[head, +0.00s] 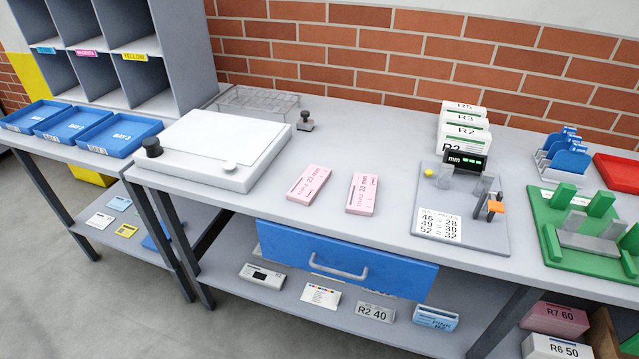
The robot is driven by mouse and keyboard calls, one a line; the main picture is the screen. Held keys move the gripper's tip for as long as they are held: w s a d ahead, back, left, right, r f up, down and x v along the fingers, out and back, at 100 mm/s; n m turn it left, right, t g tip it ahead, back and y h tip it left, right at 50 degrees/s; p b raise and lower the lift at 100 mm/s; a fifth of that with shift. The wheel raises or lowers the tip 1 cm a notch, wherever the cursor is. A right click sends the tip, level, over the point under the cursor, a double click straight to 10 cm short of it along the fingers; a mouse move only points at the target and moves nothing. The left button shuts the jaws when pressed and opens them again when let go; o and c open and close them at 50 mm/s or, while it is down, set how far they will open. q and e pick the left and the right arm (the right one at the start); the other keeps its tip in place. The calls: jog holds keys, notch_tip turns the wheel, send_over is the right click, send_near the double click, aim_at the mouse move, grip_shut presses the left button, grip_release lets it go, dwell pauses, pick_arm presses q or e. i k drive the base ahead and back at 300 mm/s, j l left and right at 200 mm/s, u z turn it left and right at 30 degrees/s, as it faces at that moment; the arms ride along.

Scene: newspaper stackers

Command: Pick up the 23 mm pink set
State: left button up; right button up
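Two flat pink sets lie on the grey bench top, apart from each other. The left pink set (309,185) has print that appears to read 23 mm. It lies slanted, in front of the white board's right corner. The right pink set (362,194) appears to read 20 mm, though the print is small. Nothing touches or covers either set. Neither of my grippers shows in the head view.
A white flat-topped device (215,145) stands left of the sets, and a small black stamp (305,121) behind them. A grey gauge board (460,210) lies to the right. A blue drawer (345,258) is below the front edge. Bench around the sets is clear.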

aim_at(304, 192)
jog(key=j+z, duration=0.1)
jog(key=z, duration=0.2)
jog(key=j+z, duration=0.1)
jog(key=z, duration=0.15)
jog(key=i+j+z, duration=0.2)
jog(key=j, duration=0.25)
jog(key=j+z, duration=0.25)
jog(key=j, duration=0.2)
jog(key=j+z, duration=0.15)
jog(key=j, duration=0.75)
jog(key=k, duration=0.05)
